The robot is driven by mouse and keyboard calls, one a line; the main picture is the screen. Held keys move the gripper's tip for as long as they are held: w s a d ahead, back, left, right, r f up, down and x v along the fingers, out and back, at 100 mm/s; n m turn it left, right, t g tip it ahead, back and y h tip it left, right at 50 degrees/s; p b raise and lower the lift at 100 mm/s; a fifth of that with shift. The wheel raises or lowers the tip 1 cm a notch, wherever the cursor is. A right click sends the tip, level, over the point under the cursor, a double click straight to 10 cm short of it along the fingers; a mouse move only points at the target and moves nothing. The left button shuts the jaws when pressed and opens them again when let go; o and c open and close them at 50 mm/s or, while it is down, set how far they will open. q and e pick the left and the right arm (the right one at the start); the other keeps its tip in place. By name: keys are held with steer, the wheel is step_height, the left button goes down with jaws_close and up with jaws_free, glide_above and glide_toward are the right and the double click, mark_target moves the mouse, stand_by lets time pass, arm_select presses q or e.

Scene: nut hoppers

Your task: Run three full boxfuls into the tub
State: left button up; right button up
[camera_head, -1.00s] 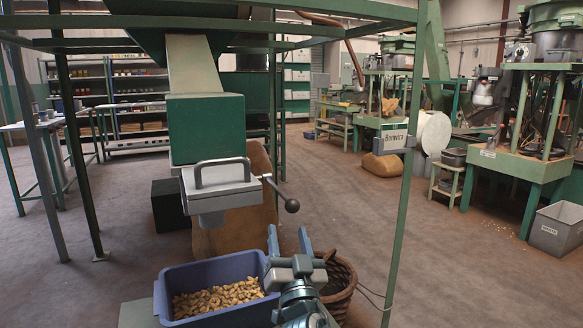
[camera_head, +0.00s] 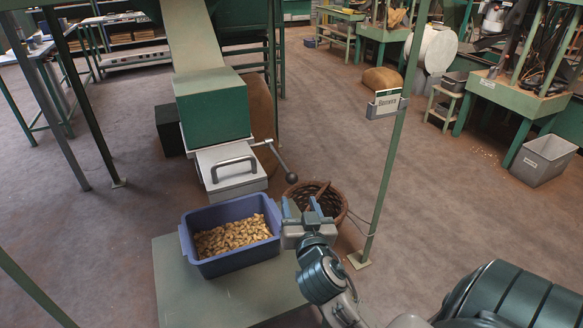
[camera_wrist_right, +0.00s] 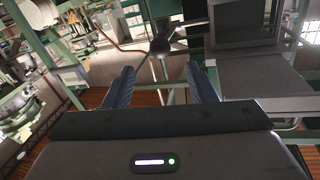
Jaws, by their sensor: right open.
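The blue tub (camera_head: 232,262) stands on a low green platform, with a layer of brown nuts (camera_head: 232,235) in it. Above and behind it is the green box (camera_head: 213,107) under the sloping chute (camera_head: 200,45). A grey front part with a handle (camera_head: 234,166) sits below the green box. A lever with a dark ball knob (camera_head: 291,177) sticks out to its right. My right gripper (camera_head: 304,207) is open and empty, right of the tub and below the knob. In the right wrist view the knob (camera_wrist_right: 160,46) shows beyond the spread fingers. My left gripper is out of view.
A wicker basket (camera_head: 328,202) stands right behind my right gripper. A green post with a sign (camera_head: 388,102) rises right of it. The green platform (camera_head: 170,285) has bare room around the tub. A grey bin (camera_head: 543,160) stands far right.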

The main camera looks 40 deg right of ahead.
mark_target(293, 183)
steer(key=p+x, duration=0.1)
steer(key=x, duration=0.9)
steer(key=shift+w, duration=0.3)
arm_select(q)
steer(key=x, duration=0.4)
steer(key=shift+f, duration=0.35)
arm_select(e)
jaws_close()
arm_select(q)
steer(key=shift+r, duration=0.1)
steer(key=shift+p, duration=0.3)
